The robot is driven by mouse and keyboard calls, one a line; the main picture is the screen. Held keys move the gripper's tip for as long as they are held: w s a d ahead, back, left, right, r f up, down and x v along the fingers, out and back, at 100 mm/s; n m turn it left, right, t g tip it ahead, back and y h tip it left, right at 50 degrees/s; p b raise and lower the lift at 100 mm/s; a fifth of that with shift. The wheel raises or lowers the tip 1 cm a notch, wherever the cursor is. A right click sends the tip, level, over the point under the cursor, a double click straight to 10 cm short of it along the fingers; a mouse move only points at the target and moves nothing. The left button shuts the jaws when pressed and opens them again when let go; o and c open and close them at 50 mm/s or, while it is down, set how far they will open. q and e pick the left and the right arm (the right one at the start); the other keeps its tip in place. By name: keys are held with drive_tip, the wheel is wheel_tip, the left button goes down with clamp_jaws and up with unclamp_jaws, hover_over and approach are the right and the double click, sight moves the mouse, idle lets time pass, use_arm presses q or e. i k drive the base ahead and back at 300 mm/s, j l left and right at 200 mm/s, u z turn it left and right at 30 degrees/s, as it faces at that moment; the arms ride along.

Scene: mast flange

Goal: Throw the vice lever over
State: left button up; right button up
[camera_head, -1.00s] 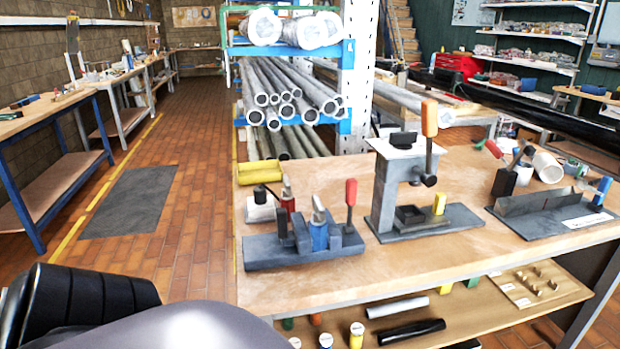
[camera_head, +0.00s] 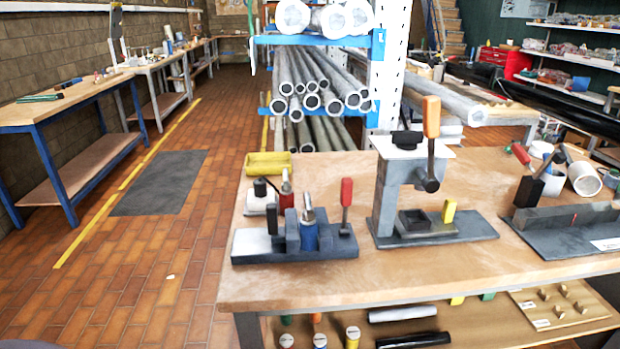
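A low grey fixture (camera_head: 295,248) that looks like the vice stands at the near left of the wooden workbench (camera_head: 420,279). It has upright blocks with a blue and metal piece (camera_head: 308,232) among them. A red-handled lever (camera_head: 346,196) stands upright at its right end. Beside it is a taller grey press-like stand (camera_head: 393,195) with an orange-handled lever (camera_head: 431,120) pointing up. Neither of my grippers is in view.
A yellow tray (camera_head: 269,165) and a small red-topped device lie behind the vice. A third fixture (camera_head: 565,225) stands at the right. A pipe rack (camera_head: 372,75) rises behind the bench.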

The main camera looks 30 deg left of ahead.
sight(346, 187)
drive_tip(key=i+l+u, duration=0.15)
drive_tip(key=u, duration=0.25)
drive_tip(key=l+u, duration=1.15)
drive_tip(key=i+j, duration=0.05)
